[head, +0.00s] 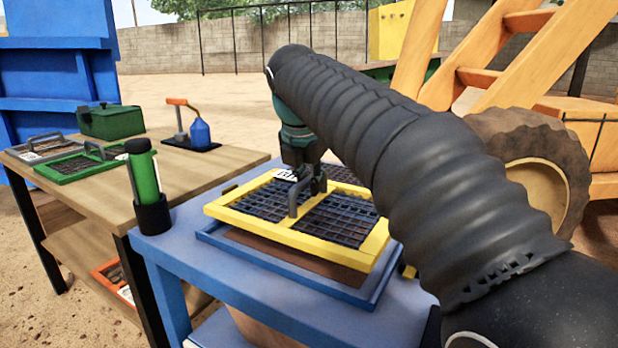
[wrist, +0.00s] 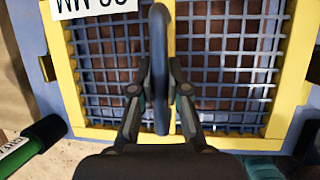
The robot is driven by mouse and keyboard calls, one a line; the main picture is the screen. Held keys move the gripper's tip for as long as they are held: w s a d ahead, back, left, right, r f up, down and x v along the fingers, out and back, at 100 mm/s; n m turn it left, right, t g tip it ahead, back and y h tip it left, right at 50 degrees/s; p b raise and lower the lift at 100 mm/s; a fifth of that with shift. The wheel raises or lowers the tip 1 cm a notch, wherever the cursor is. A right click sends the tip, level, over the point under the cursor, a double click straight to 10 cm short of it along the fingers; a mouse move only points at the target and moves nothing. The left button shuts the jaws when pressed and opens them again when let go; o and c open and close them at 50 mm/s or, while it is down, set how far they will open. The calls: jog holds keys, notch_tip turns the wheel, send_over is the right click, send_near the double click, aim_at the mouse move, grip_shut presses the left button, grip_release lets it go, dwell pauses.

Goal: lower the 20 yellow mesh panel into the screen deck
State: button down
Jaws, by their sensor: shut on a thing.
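The yellow mesh panel (head: 301,222) has a yellow frame, dark wire mesh and a grey loop handle. My gripper (head: 309,186) is shut on that handle. In the wrist view the gripper fingers (wrist: 160,95) close on the handle from both sides, and a partly cut-off white label (wrist: 92,8) sits on the panel frame (wrist: 282,62). The screen deck (head: 290,272) is a blue frame with a brown inside, on a blue table. The panel is above the deck, with a gap showing along the front edge. My arm hides the right side of both.
A green bottle (head: 144,180) in a black holder stands at the table's left corner. A wooden bench (head: 185,165) at the left carries a green box (head: 110,121), a green-framed panel (head: 80,165) and a blue oil can (head: 200,132). An orange machine with a large tyre (head: 530,150) stands at right.

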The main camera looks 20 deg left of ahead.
aim_at(309, 203)
jog(key=shift+f+b, duration=1.25)
jog(key=shift+f, duration=1.1)
jog(key=c, duration=1.1)
grip_release()
jog(key=shift+f, duration=0.1)
jog(key=shift+f, duration=0.15)
jog(key=v, duration=1.2)
jog(key=shift+d, duration=0.1)
